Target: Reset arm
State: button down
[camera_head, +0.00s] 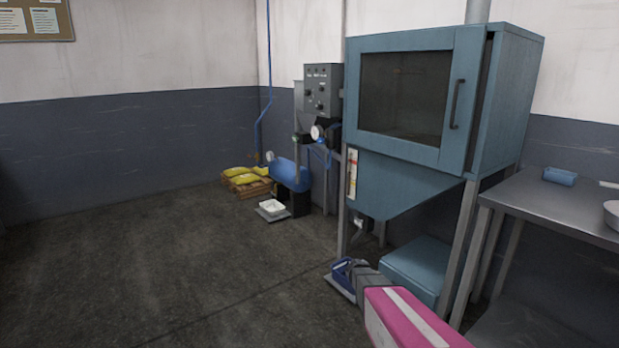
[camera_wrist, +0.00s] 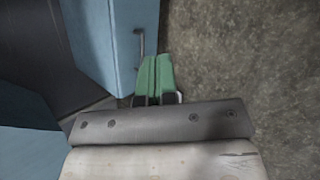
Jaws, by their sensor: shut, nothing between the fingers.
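My gripper (camera_wrist: 153,80) shows in the wrist view with its two green fingers together and nothing between them. The fingertips are next to a light blue panel (camera_wrist: 105,40) with a grey bar handle (camera_wrist: 141,50); I cannot tell whether they touch it. In the head view a pink and grey part of my arm reaches in from the bottom right, toward the floor before the blue cabinet (camera_head: 400,185). The fingers cannot be made out there. The cabinet's glazed door (camera_head: 405,95) looks shut.
A steel table (camera_head: 560,205) at the right bears a blue container (camera_head: 560,177) and a white bowl (camera_head: 612,213). The left floor is clear.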

jog(key=s+a+r+m+y, duration=0.4)
jog(key=s+a+r, duration=0.1)
jog(key=s, duration=0.4)
jog(key=s+a+r+m+g+y, duration=0.1)
jog(key=s+a+r+m+y, duration=0.3)
jog(key=s, duration=0.5)
notch_tip(320, 180, up, 3)
jog(key=shift+s+a+r+m+y, duration=0.1)
jog(key=shift+s+a+m+y, duration=0.3)
jog(key=shift+a, duration=0.65)
jog(key=shift+w, duration=0.15)
